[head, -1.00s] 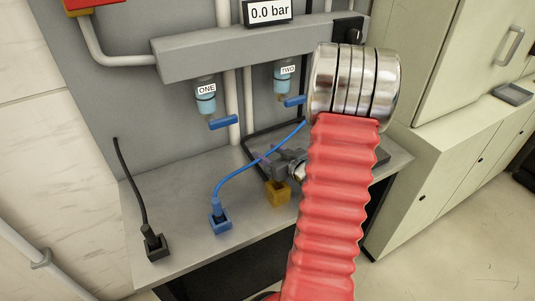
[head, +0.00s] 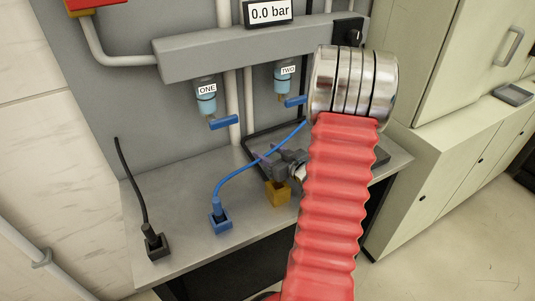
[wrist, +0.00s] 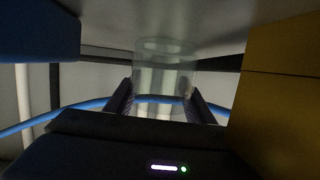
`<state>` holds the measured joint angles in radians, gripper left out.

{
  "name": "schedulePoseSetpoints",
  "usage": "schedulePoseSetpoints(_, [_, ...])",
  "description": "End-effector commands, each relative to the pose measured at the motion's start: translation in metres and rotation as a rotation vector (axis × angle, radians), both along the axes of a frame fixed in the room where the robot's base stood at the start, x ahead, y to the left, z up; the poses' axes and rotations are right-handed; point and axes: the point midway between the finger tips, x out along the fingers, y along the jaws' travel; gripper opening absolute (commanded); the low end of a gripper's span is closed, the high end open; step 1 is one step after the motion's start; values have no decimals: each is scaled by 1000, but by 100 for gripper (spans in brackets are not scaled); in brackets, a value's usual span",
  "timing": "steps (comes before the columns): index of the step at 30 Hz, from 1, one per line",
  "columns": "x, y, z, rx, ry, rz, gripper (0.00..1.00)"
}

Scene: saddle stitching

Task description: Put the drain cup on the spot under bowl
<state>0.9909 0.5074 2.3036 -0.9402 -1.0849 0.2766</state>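The drain cup (wrist: 165,72) is a clear, see-through cylinder in the wrist view. The two dark fingers of my gripper (wrist: 161,98) stand on either side of it, their tips at or very near its walls. I cannot tell whether they grip it. In the head view my grey gripper (head: 268,160) is low over the bench, behind the red arm sleeve; the cup is hard to make out there. Two light-blue bowls, labelled ONE (head: 206,103) and TWO (head: 283,84), hang under the grey manifold. No marked spot is clearly visible below them.
The grey bench (head: 175,205) carries a black block (head: 155,247), a blue block (head: 221,222) with a blue hose (head: 250,169), and a yellow block (head: 277,194). Blue levers (head: 223,123) stick out below the bowls. Bare bench lies at the left.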

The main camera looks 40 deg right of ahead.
Motion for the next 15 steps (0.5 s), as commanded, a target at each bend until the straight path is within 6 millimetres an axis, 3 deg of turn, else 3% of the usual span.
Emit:
schedulePoseSetpoints(1, [-5,3,-18,5,39,0,52])
schedulePoseSetpoints(8, [-6,4,-18,7,40,1,67])
schedulePoseSetpoints(15, [-6,4,-18,7,40,1,67])
